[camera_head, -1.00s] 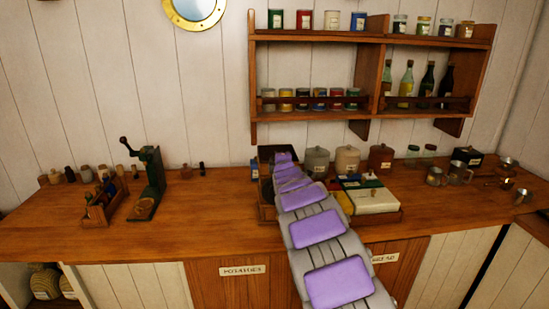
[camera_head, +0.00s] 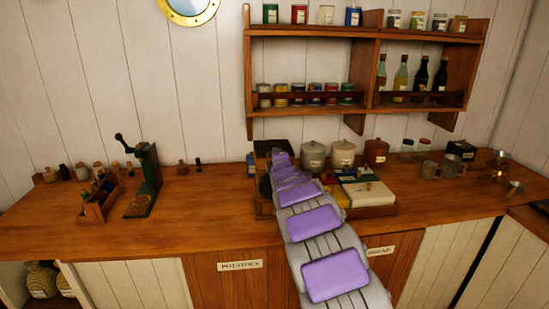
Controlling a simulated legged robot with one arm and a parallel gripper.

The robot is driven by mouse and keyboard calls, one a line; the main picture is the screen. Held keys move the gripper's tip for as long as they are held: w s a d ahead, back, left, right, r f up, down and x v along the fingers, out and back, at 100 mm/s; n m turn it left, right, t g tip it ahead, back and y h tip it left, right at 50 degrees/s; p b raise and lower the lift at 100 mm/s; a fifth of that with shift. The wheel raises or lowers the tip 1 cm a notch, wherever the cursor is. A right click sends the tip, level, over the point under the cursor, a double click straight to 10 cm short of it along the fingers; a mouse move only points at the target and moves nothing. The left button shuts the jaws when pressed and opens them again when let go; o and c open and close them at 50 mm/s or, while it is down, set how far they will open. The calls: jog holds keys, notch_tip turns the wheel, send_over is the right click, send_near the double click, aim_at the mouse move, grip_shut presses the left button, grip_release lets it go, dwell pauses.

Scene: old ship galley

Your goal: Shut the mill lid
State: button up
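A green upright device with a black crank handle (camera_head: 147,172) stands on the left part of the wooden counter and looks like a mill; I cannot make out a lid on it. A dark wooden box-like thing (camera_head: 262,150) stands at the back of the counter, partly hidden behind the far end of my arm. I cannot tell whether it is the mill or how its lid stands. My arm reaches from the bottom right up to this box. My gripper is at the arm's far end, too small and covered by the arm links to make out its fingers.
A small wooden caddy (camera_head: 97,204) stands left of the green device. Lidded canisters (camera_head: 313,155) and a tray with a cream-coloured box (camera_head: 368,194) are right of my arm. Metal mugs (camera_head: 452,163) stand farther right. A wall shelf (camera_head: 300,112) hangs above.

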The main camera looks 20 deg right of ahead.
jog(key=shift+o, duration=0.6)
jog(key=shift+s+d+f, duration=0.1)
jog(key=shift+d+f, duration=0.15)
jog(key=shift+f, duration=0.3)
jog(key=shift+r, duration=0.15)
jog(key=shift+r, duration=0.3)
jog(key=shift+a, duration=0.1)
jog(key=shift+s+r, duration=0.1)
jog(key=shift+s, duration=0.2)
jog(key=p+v, duration=0.3)
jog(key=v, duration=1.3)
jog(key=shift+s+a, duration=0.15)
jog(key=shift+s, duration=0.05)
